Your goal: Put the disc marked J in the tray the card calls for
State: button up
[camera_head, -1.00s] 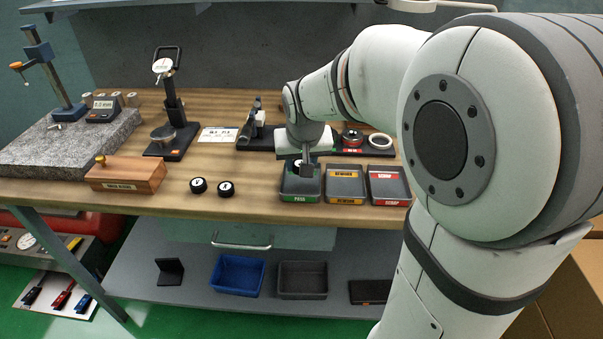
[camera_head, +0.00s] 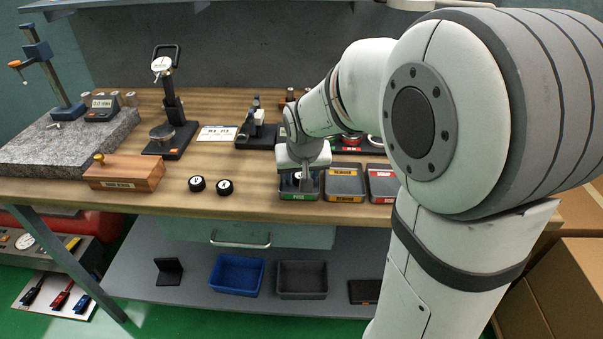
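My gripper (camera_head: 301,183) points down into the green-labelled PASS tray (camera_head: 299,196). It appears shut on a black disc with a white face (camera_head: 298,175), which shows beside the finger; the mark is too small to read, and the arm partly hides it. I cannot tell whether the disc touches the tray floor. Two other black discs with white marks, one on the left (camera_head: 197,184) and one on the right (camera_head: 225,187), lie on the bench left of the trays. The white card (camera_head: 217,133) lies behind them; its text is not readable.
The yellow-labelled REWORK tray (camera_head: 345,198) and red-labelled SCRAP tray (camera_head: 382,199) stand right of the PASS tray. A wooden box (camera_head: 124,174), dial gauge stand (camera_head: 171,120) and granite plate (camera_head: 60,145) are at left. My arm covers the right end of the bench.

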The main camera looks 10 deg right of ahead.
jog(key=shift+r, duration=0.15)
jog(key=shift+r, duration=0.25)
jog(key=d+p+v, duration=0.1)
jog(key=v, duration=1)
jog(key=s+f+g, duration=0.1)
jog(key=s+f, duration=0.2)
jog(key=s, duration=0.5)
jog(key=s+f+n+g, duration=0.1)
jog(key=s+f, duration=0.3)
jog(key=s, duration=0.3)
jog(key=shift+s+f+y, duration=0.3)
jog(key=shift+s, duration=0.1)
jog(key=shift+a, duration=0.1)
jog(key=w+p+v, duration=0.1)
jog(key=p+v, duration=0.6)
jog(key=shift+r, duration=0.45)
